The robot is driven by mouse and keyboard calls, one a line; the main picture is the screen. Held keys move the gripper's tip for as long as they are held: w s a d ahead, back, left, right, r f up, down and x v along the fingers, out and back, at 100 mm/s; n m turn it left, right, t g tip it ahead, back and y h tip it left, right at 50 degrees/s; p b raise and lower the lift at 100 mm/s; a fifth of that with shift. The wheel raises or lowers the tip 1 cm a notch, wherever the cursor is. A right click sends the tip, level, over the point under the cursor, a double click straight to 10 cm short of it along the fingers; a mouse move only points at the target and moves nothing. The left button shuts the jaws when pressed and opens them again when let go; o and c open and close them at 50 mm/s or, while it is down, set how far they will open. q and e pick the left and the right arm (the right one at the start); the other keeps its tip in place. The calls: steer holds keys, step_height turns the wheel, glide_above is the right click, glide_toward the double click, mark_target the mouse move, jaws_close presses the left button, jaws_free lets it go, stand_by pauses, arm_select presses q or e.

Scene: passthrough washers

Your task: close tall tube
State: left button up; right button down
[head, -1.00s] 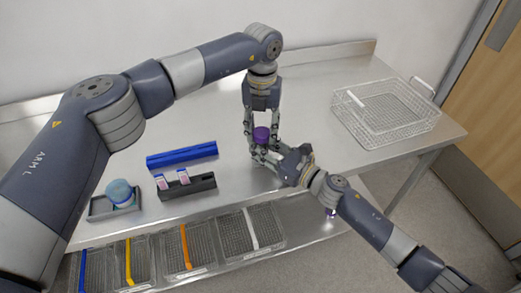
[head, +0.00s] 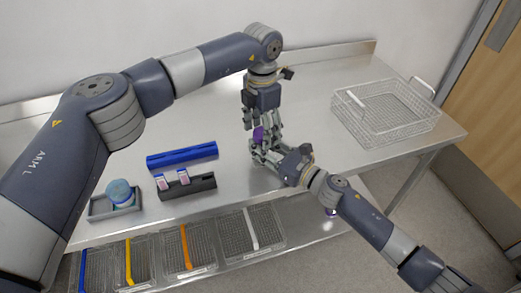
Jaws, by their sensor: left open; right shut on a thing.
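The tall tube's purple cap (head: 258,134) shows between my two grippers; the tube's body is mostly hidden by the fingers below it. My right gripper (head: 264,155) comes in from the lower right and is shut on the tube beneath the cap. My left gripper (head: 261,128) points down from above, with its open fingers around the cap's height. I cannot tell whether the fingers touch the cap, or whether the cap is seated on the tube.
A blue rack (head: 182,155) and a dark rack (head: 187,187) with small pink-and-white items lie left of my grippers. A grey tray (head: 97,213) holds a blue-topped round container (head: 119,193). A wire basket (head: 386,113) stands at right. Several mesh bins line the front.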

arm_select(q)
steer(key=shift+r, duration=0.1)
step_height(320, 180, up, 12)
stand_by(0.5)
arm_select(e)
steer(key=c, duration=1.1)
jaws_free()
steer(key=v, duration=1.2)
